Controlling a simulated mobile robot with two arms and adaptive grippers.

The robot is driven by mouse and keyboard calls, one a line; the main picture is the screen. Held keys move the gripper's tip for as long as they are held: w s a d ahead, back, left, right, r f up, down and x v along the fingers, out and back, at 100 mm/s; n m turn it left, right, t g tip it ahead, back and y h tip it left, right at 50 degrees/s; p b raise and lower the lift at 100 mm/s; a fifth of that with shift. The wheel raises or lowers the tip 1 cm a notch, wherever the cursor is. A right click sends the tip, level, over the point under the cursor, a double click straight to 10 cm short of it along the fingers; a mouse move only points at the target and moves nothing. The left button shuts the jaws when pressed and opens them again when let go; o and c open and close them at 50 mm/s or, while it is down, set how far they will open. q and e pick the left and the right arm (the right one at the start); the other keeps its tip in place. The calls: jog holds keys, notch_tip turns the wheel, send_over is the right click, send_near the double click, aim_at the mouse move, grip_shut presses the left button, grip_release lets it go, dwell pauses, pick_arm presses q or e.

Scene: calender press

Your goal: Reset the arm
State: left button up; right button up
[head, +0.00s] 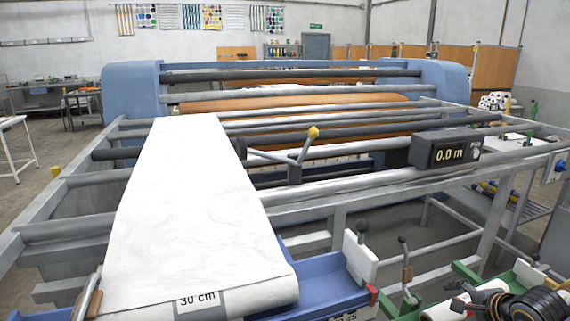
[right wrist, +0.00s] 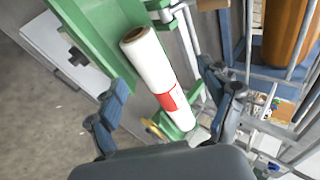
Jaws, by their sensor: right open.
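My right gripper (right wrist: 162,72) shows in the right wrist view with its two fingers spread wide and nothing between the pads. A white roll (right wrist: 150,65) with a red label lies beyond the fingertips in a green cradle (right wrist: 95,35); whether the fingers straddle it is not clear. In the head view, a dark, coiled shape (head: 530,303), probably my right wrist, covers part of the green cradle (head: 465,272) at the lower right. My left gripper is not in view.
A blue calender press (head: 132,90) stands behind grey rollers. A white sheet (head: 185,210) runs over them from a roll labelled "30 cm" in a blue tray (head: 325,277). A counter (head: 445,151) reads 0.0 m. A yellow-knobbed lever (head: 313,132) and upright handles (head: 404,260) stick up.

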jog(key=a+r+m+t+y, duration=0.1)
jog(key=a+m+t+y, duration=0.15)
jog(key=a+y, duration=0.7)
jog(key=s+a+r+m+t, duration=0.2)
jog(key=a+r+m+t, duration=0.3)
jog(key=a+r+m, duration=0.5)
jog(key=s+d+f+m+t+h, duration=0.15)
jog(key=d+m+h, duration=0.35)
jog(key=m, duration=0.7)
jog(key=s+d+f+m+t+h, duration=0.1)
jog(key=s+d+f+m+h, duration=0.1)
jog(key=m+h, duration=0.8)
jog(key=s+d+f+m+g, duration=0.2)
jog(key=s+f+m+g, duration=0.3)
jog(key=f+m, duration=0.4)
jog(key=s+a+f+m+g+y, duration=0.3)
jog(key=s+a+f+m+g, duration=0.3)
jog(key=s, duration=0.3)
jog(key=s+a+f+m+g+y, duration=0.2)
jog(key=s+a+f+m+g, duration=0.25)
jog(key=s+f, duration=0.4)
notch_tip(320, 180, down, 24)
jog(key=s+n, duration=0.1)
jog(key=s, duration=0.1)
jog(key=s+d+f+g, duration=0.2)
jog(key=s+f, duration=1.4)
jog(key=shift+s+d, duration=0.2)
jog(key=shift+s, duration=0.1)
